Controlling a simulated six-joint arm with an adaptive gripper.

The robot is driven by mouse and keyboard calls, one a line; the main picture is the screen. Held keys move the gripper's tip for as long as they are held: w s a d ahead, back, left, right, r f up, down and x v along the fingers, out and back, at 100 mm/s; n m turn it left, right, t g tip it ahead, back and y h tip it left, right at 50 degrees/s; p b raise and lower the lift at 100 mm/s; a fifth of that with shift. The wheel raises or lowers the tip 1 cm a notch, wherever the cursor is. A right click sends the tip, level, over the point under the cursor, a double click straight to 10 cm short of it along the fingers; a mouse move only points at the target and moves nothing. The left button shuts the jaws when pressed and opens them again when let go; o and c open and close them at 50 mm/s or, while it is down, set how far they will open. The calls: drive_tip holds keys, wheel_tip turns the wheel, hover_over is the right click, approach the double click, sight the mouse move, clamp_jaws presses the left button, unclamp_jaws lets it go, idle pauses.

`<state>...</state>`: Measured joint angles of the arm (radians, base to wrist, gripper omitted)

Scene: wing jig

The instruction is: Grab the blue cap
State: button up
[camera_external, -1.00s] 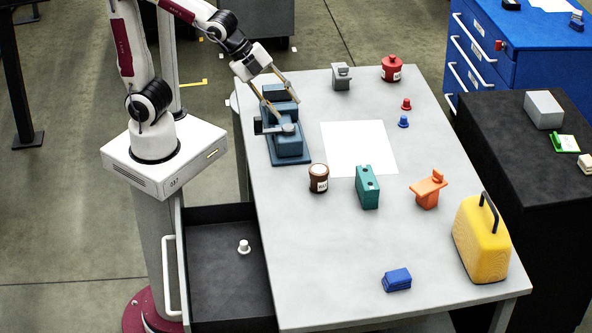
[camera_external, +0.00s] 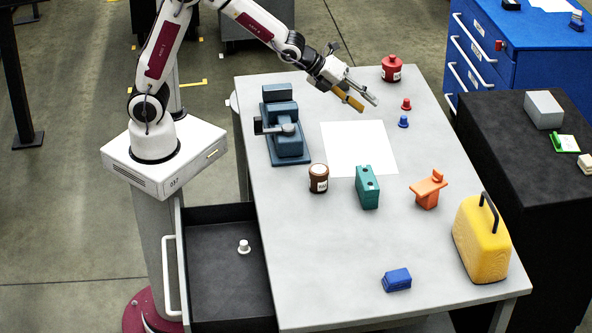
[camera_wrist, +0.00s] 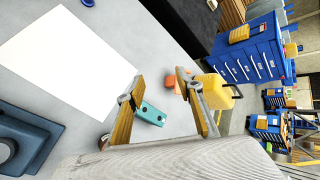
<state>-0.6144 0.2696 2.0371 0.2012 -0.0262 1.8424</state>
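The blue cap (camera_external: 403,122) is a small knobbed piece standing on the grey table (camera_external: 300,290), right of the white sheet (camera_external: 358,148) and just in front of a red cap (camera_external: 406,104). In the wrist view the blue cap (camera_wrist: 88,2) shows only partly at the top edge. My gripper (camera_external: 362,103) is above the table, left of and higher than the blue cap. Its two fingers are spread, with nothing between them; they also show apart in the wrist view (camera_wrist: 165,108).
A blue vise (camera_external: 285,130) is at left. A brown jar (camera_external: 318,178), teal block (camera_external: 367,187), orange piece (camera_external: 428,189) and yellow case (camera_external: 482,240) stand nearer the front. An open drawer (camera_external: 215,290) is at lower left.

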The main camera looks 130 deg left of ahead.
drive_tip(key=a+f+m+y, duration=0.1)
drive_tip(key=a+f+m, duration=0.2)
drive_tip(key=a+f, duration=0.3)
drive_tip(key=a+f+m+y, duration=0.1)
drive_tip(key=a+f+m, duration=0.15)
drive_tip(key=a, duration=0.55)
drive_tip(key=m+y, duration=0.1)
drive_tip(key=m, duration=0.4)
approach(403, 117)
drive_tip(key=shift+w+a+f+t, duration=0.3)
drive_tip(key=shift+w+a+f, duration=0.35)
drive_tip(key=shift+w+f, duration=0.2)
drive_tip(key=shift+f, duration=0.1)
drive_tip(key=shift+x, duration=1.2)
drive_tip(key=shift+a, duration=0.15)
drive_tip(key=shift+s+a+x, duration=0.1)
drive_tip(key=shift+a+x, duration=0.05)
drive_tip(key=shift+x, duration=0.6)
drive_tip(key=shift+s+a+x, duration=0.15)
drive_tip(key=shift+x, duration=1.6)
